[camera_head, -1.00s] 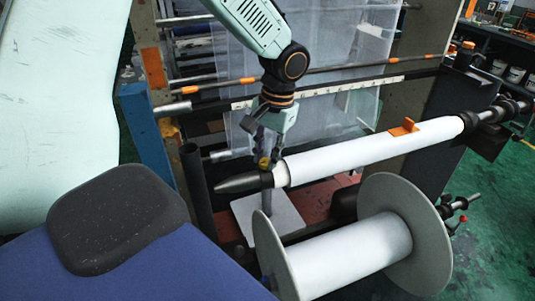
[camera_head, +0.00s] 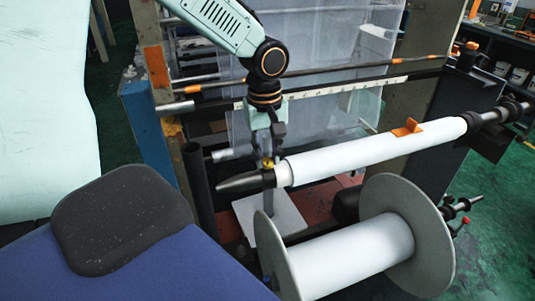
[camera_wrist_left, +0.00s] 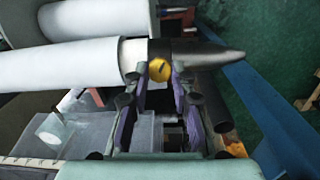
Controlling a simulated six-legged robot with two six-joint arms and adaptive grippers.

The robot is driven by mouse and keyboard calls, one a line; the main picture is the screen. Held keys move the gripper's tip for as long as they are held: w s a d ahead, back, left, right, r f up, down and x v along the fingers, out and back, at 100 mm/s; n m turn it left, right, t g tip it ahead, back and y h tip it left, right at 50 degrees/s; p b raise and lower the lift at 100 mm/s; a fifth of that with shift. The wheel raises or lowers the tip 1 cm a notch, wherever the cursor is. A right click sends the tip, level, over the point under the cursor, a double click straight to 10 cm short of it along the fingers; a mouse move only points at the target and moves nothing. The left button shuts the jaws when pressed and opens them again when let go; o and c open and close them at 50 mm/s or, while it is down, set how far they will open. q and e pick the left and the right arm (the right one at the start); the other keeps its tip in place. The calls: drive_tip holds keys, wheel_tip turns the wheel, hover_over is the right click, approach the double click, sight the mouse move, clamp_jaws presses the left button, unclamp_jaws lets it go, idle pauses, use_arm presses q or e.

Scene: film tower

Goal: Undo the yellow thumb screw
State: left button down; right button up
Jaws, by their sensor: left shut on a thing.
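The yellow thumb screw (camera_head: 267,163) sits on the dark collar (camera_head: 268,178) near the pointed left end of the shaft. My left gripper (camera_head: 267,158) comes down from above and its fingertips are at the screw. In the left wrist view the round yellow screw head (camera_wrist_left: 159,69) shows between the two fingers (camera_wrist_left: 160,78), which are shut on it. My right gripper is not in view.
A large spool with grey flanges (camera_head: 422,232) stands below the roll. A dark upright tube (camera_head: 197,185) stands left of the shaft tip. Rails and hanging clear film (camera_head: 300,70) are behind the gripper.

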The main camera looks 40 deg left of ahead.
sight(264, 161)
use_arm(q)
drive_tip(key=shift+s+d+f+n, duration=0.1)
drive_tip(key=shift+s+f+n, duration=0.1)
drive_tip(key=shift+n, duration=0.4)
drive_tip(key=c, duration=1.5)
unclamp_jaws()
drive_tip(key=o, duration=0.4)
drive_tip(key=shift+w+r, duration=0.1)
drive_tip(key=shift+r, duration=0.3)
wheel_tip(264, 161, up, 11)
drive_tip(key=shift+s+a+r, duration=0.2)
drive_tip(key=shift+a, duration=0.05)
